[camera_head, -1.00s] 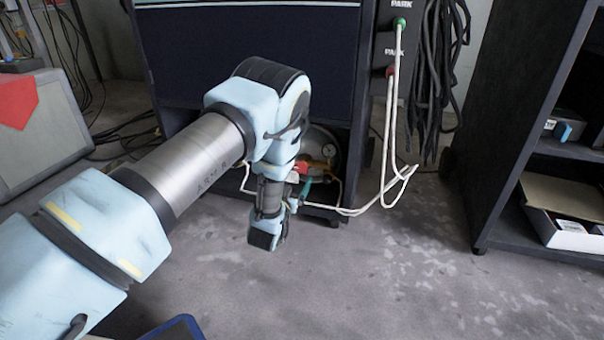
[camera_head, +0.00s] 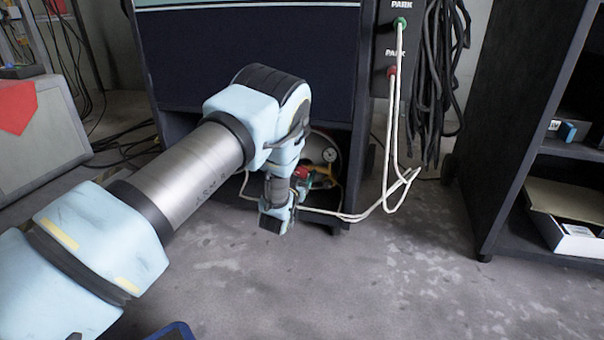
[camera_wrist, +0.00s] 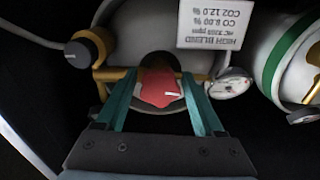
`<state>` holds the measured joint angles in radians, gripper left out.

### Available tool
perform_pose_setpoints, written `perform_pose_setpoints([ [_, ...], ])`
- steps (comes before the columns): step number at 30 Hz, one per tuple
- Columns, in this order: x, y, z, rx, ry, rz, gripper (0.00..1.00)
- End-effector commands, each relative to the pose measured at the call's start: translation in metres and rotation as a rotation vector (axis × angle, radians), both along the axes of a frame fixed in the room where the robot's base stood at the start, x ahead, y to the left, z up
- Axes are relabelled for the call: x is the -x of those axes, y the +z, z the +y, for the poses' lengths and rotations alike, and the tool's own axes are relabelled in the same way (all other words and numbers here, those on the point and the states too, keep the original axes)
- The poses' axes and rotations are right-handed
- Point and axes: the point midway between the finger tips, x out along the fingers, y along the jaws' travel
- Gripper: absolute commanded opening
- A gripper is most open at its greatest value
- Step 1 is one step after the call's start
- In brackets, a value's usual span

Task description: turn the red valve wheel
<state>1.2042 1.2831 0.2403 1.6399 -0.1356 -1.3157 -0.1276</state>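The red valve wheel (camera_wrist: 155,86) is in the middle of the wrist view, with a short white mark on its face. It sits on a brass fitting in front of a pale cylinder. My gripper (camera_wrist: 158,78) is open, with one teal finger on each side of the wheel. Narrow dark gaps seem to show between fingers and wheel; I cannot tell whether either touches. In the head view, a small red part (camera_head: 301,172) shows beside my wrist, low in the dark cabinet's opening. My arm hides much of that opening.
White hoses (camera_head: 387,150) hang at the cabinet's right. A dark shelf (camera_head: 515,150) stands further right. The floor (camera_head: 400,270) in front is clear.

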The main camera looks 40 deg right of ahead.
Motion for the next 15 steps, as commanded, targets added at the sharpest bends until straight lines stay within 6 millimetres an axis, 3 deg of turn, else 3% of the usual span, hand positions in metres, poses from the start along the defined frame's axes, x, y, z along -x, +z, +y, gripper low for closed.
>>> perform_pose_setpoints([
  [2,0.0,-0.0001,0.0001,0.0,0.0,0.0,0.6],
  [15,0.0003,-0.0003,0.0002,0.0,0.0,0.0,0.1],
])
